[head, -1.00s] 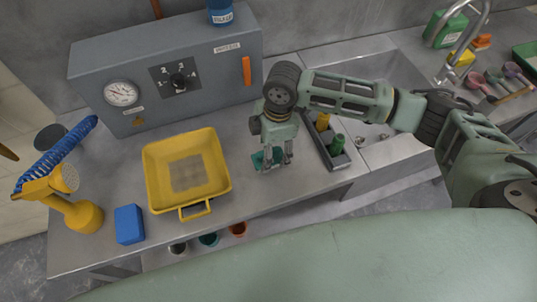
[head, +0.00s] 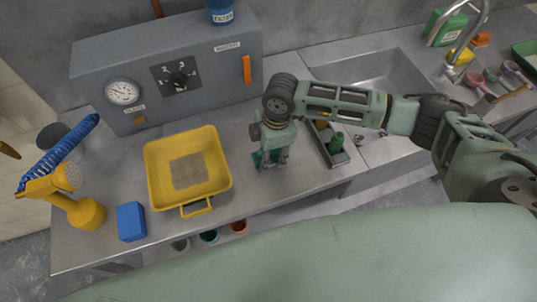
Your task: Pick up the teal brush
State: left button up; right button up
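The teal brush (head: 257,158) is on the steel counter between the yellow tray and the dark caddy. It is small and mostly hidden by my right gripper. My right gripper (head: 272,161) points down from above, with its fingertips at the brush. The fingers look close together around it, but I cannot tell whether they grip it. The brush seems to be at counter height. My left gripper is not in view.
A yellow tray (head: 220,158) lies left of the gripper. A dark caddy (head: 341,159) with a green-topped item stands close on the right. A grey control box (head: 205,92) stands behind. A blue block (head: 131,222) and a yellow shower-head can (head: 86,213) are at left.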

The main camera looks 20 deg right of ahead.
jog(key=shift+c, duration=1)
jog(key=shift+r, duration=0.1)
jog(key=shift+r+b, duration=0.3)
jog(key=shift+r, duration=0.25)
notch_tip(320, 180, up, 3)
jog(key=shift+w+f+b, duration=0.1)
jog(key=shift+b, duration=0.5)
jog(key=s+d+r, duration=0.1)
jog(key=s+r, duration=0.1)
jog(key=s, duration=0.1)
jog(key=s+d+r+b, duration=0.1)
jog(key=s+d+r, duration=0.1)
jog(key=s, duration=0.2)
jog(key=s+d+r, duration=0.1)
jog(key=s+r, duration=0.2)
jog(key=s, duration=0.1)
jog(key=shift+d+b, duration=0.15)
jog(key=shift+b, duration=0.25)
jog(key=o, duration=0.8)
jog(key=c, duration=0.5)
jog(key=shift+f, duration=0.1)
